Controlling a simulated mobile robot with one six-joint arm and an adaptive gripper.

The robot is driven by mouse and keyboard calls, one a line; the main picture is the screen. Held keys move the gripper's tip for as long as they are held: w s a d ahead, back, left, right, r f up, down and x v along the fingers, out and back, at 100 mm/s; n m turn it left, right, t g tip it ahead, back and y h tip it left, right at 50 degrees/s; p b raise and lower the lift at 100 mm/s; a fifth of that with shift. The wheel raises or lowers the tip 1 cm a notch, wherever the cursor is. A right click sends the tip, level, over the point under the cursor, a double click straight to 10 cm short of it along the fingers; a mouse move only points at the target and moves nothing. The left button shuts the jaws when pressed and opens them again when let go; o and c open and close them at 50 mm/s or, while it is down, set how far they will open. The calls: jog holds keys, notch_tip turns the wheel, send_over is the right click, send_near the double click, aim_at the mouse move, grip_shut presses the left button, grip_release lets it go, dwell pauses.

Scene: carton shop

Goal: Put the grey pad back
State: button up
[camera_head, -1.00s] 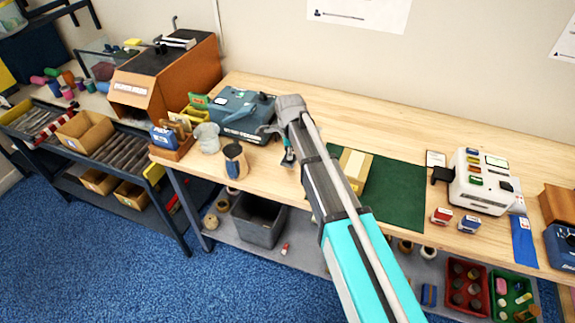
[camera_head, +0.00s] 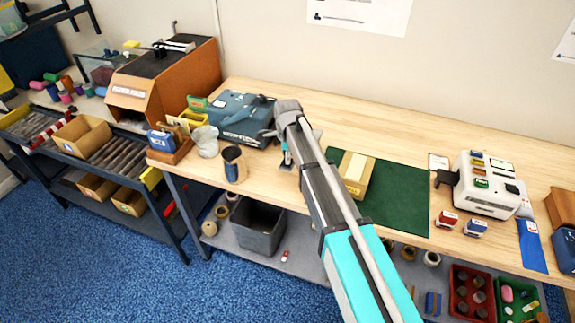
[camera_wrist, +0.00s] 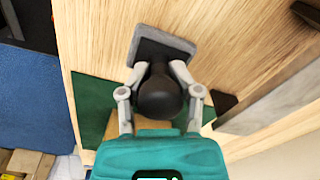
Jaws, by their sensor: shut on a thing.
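The grey pad (camera_wrist: 170,46) is a flat, roughly square grey block with a round black knob (camera_wrist: 160,97). In the wrist view my gripper (camera_wrist: 160,72) is shut on it, with one grey finger on each side of the knob. The pad is over bare wood beside the green mat; I cannot tell whether it touches the tabletop. In the head view my gripper (camera_head: 286,156) is left of the mat, and my arm hides most of it and the pad.
The green mat (camera_head: 399,197) carries a tan box (camera_head: 356,172). A blue-grey case (camera_head: 241,117), a dark-and-tan cup (camera_head: 234,165) and a wooden holder (camera_head: 170,150) stand to the left. A white machine (camera_head: 488,185) stands right. The back of the workbench (camera_head: 350,115) is clear.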

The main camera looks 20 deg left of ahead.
jog(key=shift+f+b, duration=1.35)
jog(key=shift+f, duration=0.25)
jog(key=shift+f, duration=0.15)
jog(key=o, duration=1.1)
jog(key=shift+r, duration=0.25)
notch_tip(320, 180, up, 12)
jog(key=p, duration=1.2)
